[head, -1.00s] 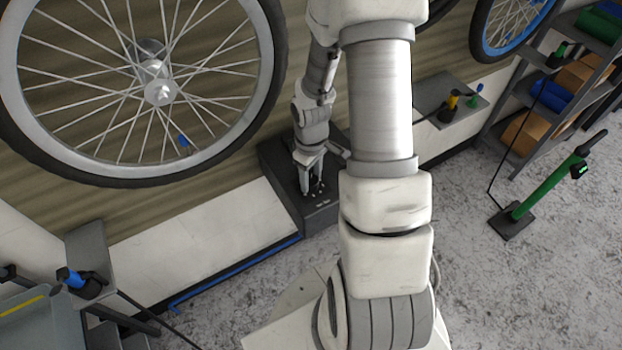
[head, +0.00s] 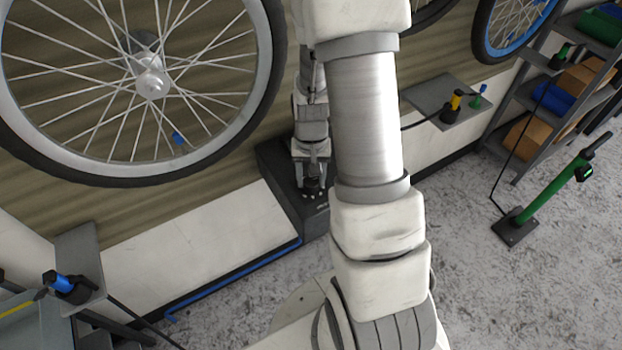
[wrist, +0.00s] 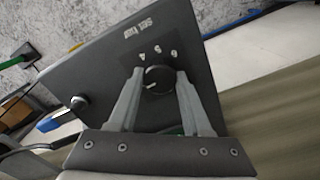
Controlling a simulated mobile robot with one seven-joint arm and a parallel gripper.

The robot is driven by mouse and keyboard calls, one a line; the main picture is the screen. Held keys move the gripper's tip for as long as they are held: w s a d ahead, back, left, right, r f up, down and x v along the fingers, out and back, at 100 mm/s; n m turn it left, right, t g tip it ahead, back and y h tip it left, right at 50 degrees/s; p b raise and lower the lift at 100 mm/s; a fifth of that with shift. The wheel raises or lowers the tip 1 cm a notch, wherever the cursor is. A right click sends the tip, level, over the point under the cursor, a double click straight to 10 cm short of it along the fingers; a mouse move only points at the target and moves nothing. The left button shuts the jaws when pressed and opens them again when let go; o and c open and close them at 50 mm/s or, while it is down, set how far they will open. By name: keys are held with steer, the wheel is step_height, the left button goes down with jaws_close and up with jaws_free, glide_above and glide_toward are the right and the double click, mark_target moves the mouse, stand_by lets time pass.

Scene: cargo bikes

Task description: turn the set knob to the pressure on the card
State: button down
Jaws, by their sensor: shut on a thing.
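The set knob (wrist: 157,78) is a round black dial on a dark grey box (wrist: 105,62) in the wrist view. Small white numerals arc past it, and a white label sits near the box's edge. A pale mark shows at the knob's lower left, too small to read as a setting. My gripper (wrist: 158,76) has one finger on each side of the knob and is shut on it. In the head view my gripper (head: 312,186) reaches down to the same box (head: 310,218), and the knob is hidden. I cannot make out the card in any view.
A large bicycle wheel (head: 265,95) hangs left of my arm. A blue-and-black pump head (head: 65,287) rests on a left shelf, a yellow-and-black one (head: 452,105) on a right shelf. A green floor pump (head: 555,190) stands at right, by a rack with boxes (head: 525,138). Open floor lies between.

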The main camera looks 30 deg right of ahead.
mark_target(311, 181)
steer(key=shift+m, duration=1.1)
steer(key=shift+c, duration=1.7)
jaws_free()
step_height(311, 181, up, 18)
steer(key=p, duration=0.2)
steer(key=shift+f, duration=0.25)
